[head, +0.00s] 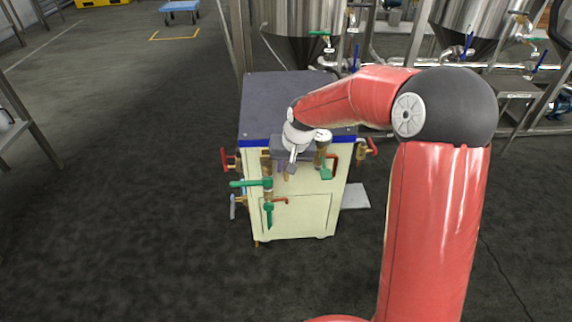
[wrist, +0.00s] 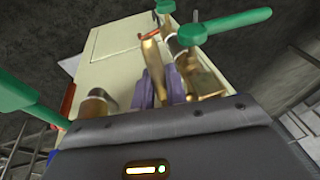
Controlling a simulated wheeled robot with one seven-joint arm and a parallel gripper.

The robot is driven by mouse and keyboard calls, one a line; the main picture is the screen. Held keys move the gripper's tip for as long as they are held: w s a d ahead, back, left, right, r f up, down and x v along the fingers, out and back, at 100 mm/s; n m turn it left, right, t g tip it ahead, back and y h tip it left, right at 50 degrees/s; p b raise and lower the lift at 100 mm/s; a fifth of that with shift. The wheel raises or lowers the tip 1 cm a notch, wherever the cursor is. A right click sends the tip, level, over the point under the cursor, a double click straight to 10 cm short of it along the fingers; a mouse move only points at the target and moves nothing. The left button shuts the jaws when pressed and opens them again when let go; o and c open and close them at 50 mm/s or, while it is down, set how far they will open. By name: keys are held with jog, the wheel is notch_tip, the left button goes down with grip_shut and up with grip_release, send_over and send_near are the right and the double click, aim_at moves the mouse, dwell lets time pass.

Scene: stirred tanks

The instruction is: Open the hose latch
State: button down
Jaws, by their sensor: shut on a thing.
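A cream cabinet (head: 296,218) with a dark top stands in the middle of the head view, with valves and brass fittings on its front. My gripper (head: 287,170) is at the upper front of the cabinet, pointing downward. In the wrist view its two purple-grey fingers (wrist: 160,88) are shut on a brass lever-like piece (wrist: 153,62), which I take to be the hose latch. A brass pipe fitting (wrist: 200,80) lies right beside the fingers. The latch's pivot is not clear, and in the head view my wrist covers most of it.
A green-handled valve (head: 252,184) sits left of my gripper, and another green handle (head: 327,168) close on its right. Red handles (head: 230,160) stick out at the cabinet's sides. Steel tanks (head: 300,22) and pipes stand behind. The floor left of the cabinet is clear.

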jog(key=c, duration=1.5)
grip_release()
jog(key=shift+w, duration=0.1)
jog(key=v, duration=0.7)
jog(key=shift+r, duration=0.35)
jog(key=shift+c, duration=0.3)
